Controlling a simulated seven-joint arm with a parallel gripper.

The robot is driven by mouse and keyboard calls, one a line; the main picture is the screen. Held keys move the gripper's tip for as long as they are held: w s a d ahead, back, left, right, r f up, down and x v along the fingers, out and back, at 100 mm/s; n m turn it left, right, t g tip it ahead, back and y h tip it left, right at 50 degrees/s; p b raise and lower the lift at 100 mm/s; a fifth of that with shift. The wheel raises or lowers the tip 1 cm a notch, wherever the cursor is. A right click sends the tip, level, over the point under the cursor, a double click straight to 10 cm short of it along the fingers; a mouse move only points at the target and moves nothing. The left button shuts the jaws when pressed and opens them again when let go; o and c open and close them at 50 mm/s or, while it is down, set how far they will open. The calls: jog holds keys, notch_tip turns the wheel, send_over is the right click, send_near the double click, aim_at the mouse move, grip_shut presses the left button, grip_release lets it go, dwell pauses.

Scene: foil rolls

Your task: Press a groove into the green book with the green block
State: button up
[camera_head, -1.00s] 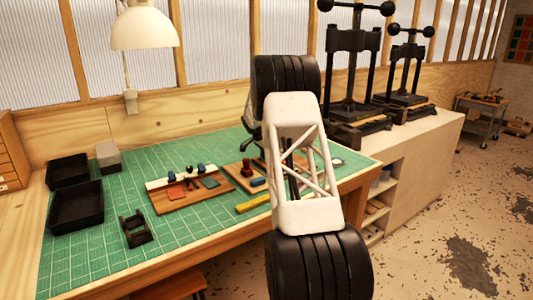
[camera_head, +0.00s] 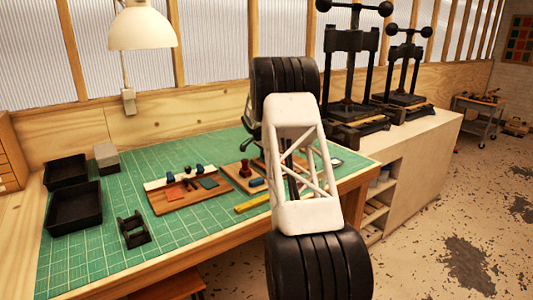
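A small dark green book (camera_head: 208,183) lies on the right part of a wooden board (camera_head: 160,208) on the bench. A red book (camera_head: 175,192) lies to its left on the same board. My arm fills the middle of the view. A dark part of my arm's end shows beside it, right of the board; the fingertips are hidden or unclear.
A second wooden board with a dark red knob (camera_head: 245,169) and a blue block (camera_head: 257,183) is partly behind my arm. A yellow bar (camera_head: 251,203) lies in front. Black trays (camera_head: 75,212), a black stand (camera_head: 134,230) and a lamp (camera_head: 144,28) are left. Green mat in front is clear.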

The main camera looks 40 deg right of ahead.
jog(key=shift+d, duration=0.65)
dwell(1.0)
jog(key=shift+a, duration=0.4)
jog(key=shift+a+f, duration=0.35)
jog(key=shift+a, duration=0.2)
dwell(1.2)
jog(key=shift+a, duration=0.75)
dwell(0.9)
jog(key=shift+d+r, duration=0.2)
jog(key=shift+d, duration=0.3)
jog(key=shift+d+r, duration=0.2)
jog(key=shift+d, duration=0.3)
dwell(1.5)
